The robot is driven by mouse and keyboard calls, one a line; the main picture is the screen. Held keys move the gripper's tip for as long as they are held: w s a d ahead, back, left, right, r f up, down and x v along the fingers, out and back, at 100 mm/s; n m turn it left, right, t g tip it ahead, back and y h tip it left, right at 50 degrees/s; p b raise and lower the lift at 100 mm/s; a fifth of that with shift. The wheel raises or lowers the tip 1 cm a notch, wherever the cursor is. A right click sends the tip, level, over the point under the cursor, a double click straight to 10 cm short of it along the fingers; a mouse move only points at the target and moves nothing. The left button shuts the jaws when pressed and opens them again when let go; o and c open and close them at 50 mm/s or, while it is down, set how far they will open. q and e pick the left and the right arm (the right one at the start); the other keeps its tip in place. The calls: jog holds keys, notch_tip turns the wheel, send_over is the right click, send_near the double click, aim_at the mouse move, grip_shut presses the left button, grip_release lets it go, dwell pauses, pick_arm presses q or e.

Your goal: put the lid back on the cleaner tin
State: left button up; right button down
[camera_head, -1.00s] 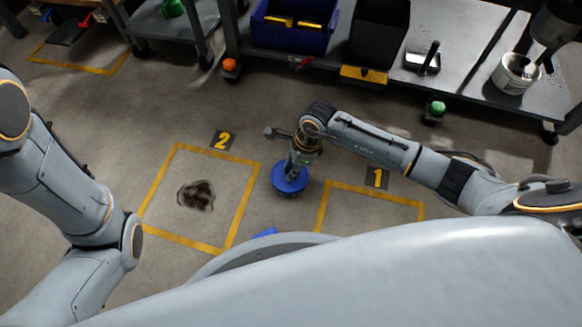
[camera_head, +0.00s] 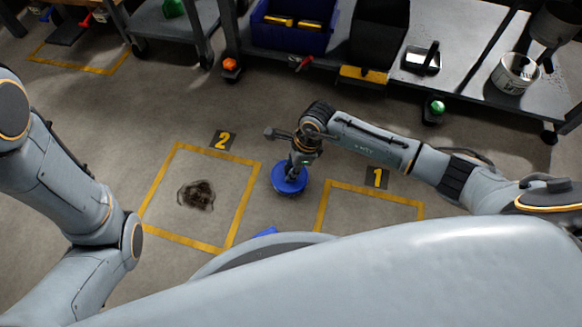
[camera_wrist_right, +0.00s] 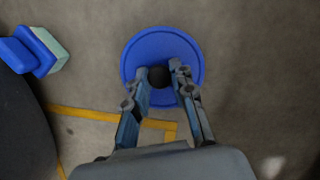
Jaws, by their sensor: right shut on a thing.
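A round blue lid (camera_head: 290,182) shows below my right gripper (camera_head: 297,166) in the head view, between the two yellow floor squares. In the right wrist view the blue lid (camera_wrist_right: 134,50) has a dark knob (camera_wrist_right: 158,77) at its middle, and my right gripper (camera_wrist_right: 160,78) is shut on that knob. I cannot make out the tin's body under the lid, nor whether the lid rests on it. My left arm shows at the left of the head view, but its gripper is out of view.
A dark stain (camera_head: 197,195) lies inside yellow square 2. A blue and pale green sponge-like thing (camera_wrist_right: 38,48) lies beside the lid.

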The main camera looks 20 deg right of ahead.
dwell(0.6)
dwell(0.3)
jog(key=c, duration=0.6)
grip_release()
jog(key=shift+r, duration=0.1)
